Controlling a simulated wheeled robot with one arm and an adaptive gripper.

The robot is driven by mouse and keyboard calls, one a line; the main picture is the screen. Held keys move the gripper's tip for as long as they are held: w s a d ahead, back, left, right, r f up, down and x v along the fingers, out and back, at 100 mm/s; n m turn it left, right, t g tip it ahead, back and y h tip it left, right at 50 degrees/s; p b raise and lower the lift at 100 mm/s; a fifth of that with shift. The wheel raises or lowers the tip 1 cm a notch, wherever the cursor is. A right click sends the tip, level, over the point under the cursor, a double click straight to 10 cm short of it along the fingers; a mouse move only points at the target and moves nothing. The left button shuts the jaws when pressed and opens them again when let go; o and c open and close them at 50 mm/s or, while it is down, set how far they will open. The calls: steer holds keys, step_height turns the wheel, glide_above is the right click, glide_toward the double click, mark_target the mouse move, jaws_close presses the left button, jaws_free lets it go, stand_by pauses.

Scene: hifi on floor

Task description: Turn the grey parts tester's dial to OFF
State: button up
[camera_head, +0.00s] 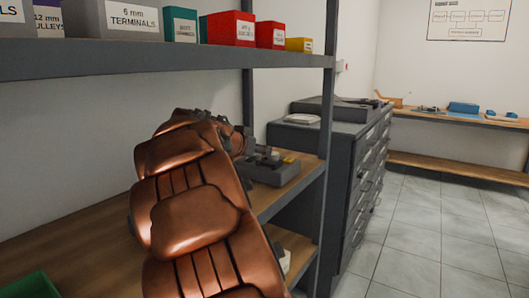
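A small grey box-shaped device (272,172), which looks like the parts tester, stands on the wooden middle shelf near its right end. It has dark raised parts and a yellow patch on top. I cannot make out its dial or any OFF mark. My copper-coloured arm rises in front of the shelf and hides part of the device's left side. My gripper (246,141) is at the far end of the arm, just above and behind the device's left end. Its fingers are small, dark and partly hidden, so I cannot tell whether they are open or touch the device.
Above, a grey shelf (170,58) carries several labelled boxes. A grey shelf post (323,150) stands right of the device. A dark drawer cabinet (340,160) is beyond it. A green bin (30,286) sits at lower left. The tiled floor (420,230) at right is clear.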

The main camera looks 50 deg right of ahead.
mark_target(273, 153)
steer(key=shift+a+r, duration=0.25)
steer(key=shift+a, duration=0.4)
steer(key=w+d+m+g+p, duration=0.2)
steer(key=d+g+p, duration=0.1)
steer(key=shift+w+f+m, duration=0.1)
steer(key=shift+w+m, duration=0.05)
steer(key=shift+m, duration=0.25)
steer(key=shift+w+d+f+m+g, duration=0.1)
steer(key=shift+w+d+m+g, duration=0.15)
steer(key=shift+g, duration=0.25)
steer(key=shift+w+d+f+m+g+y+p, duration=0.15)
steer(key=shift+w+f+m+g+y+p, duration=0.2)
steer(key=shift+f+m+g+p, duration=0.25)
steer(key=shift+x, duration=3.85)
steer(key=shift+r, duration=0.15)
